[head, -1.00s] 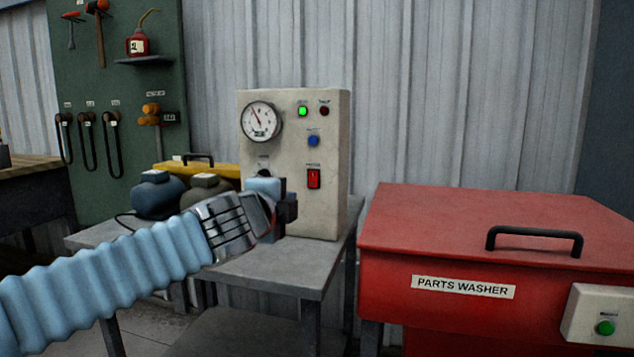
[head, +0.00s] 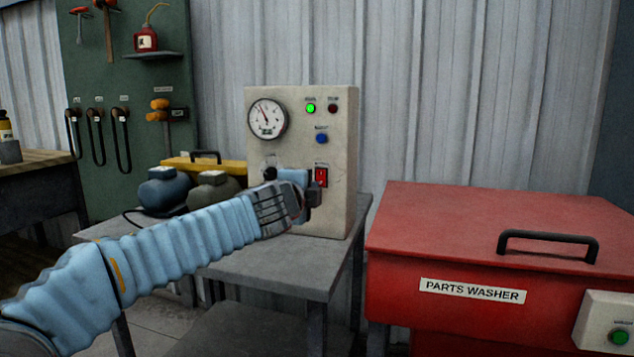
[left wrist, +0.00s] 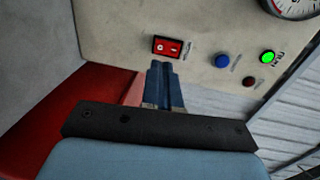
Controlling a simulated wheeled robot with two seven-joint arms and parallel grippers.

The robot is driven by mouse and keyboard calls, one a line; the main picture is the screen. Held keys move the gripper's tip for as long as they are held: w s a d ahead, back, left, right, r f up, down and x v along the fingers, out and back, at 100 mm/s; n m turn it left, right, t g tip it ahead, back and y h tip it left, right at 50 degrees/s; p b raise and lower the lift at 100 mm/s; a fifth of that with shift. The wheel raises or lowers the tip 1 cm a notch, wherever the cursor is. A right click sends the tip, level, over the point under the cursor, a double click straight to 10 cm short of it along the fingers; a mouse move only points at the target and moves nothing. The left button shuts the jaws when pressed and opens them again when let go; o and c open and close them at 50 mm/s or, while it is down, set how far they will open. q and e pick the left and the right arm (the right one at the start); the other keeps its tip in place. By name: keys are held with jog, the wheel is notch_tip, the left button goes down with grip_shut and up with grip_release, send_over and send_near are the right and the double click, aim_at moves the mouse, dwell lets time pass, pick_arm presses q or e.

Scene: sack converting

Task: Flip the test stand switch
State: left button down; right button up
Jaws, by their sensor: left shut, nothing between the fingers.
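The test stand (head: 300,130) is a cream box on a grey table, with a gauge, lamps and a blue button. Its red rocker switch (head: 321,177) is low on the right of the panel, partly covered by my left gripper (head: 313,190) in the head view. In the left wrist view the red switch (left wrist: 167,46) shows whole in its black frame, just beyond and slightly left of the fingertips. My left gripper (left wrist: 163,66) is shut and empty, pointing at the panel close to the switch. I cannot tell if it touches. My right gripper is not in view.
A red parts washer (head: 480,225) stands to the right of the grey table (head: 270,262). A green tool board (head: 130,90) is behind. A round knob (head: 270,172) is beside my left gripper.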

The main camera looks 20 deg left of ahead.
aim_at(321, 183)
pick_arm(q)
jog(key=w, duration=0.3)
jog(key=w+p, duration=0.1)
jog(key=w, duration=0.1)
jog(key=shift+w+f, duration=0.25)
jog(key=shift+f, duration=0.1)
jog(key=shift+d, duration=0.1)
jog(key=shift+w+f, duration=0.15)
jog(key=t+b, duration=0.1)
jog(key=b, duration=0.4)
jog(key=shift+w+f+b, duration=0.1)
jog(key=shift+f+b, duration=0.2)
jog(key=shift+f, duration=0.05)
jog(key=shift+r+b, duration=0.15)
jog(key=shift+b, duration=0.25)
jog(key=shift+w+r, duration=0.1)
jog(key=shift+r, duration=0.05)
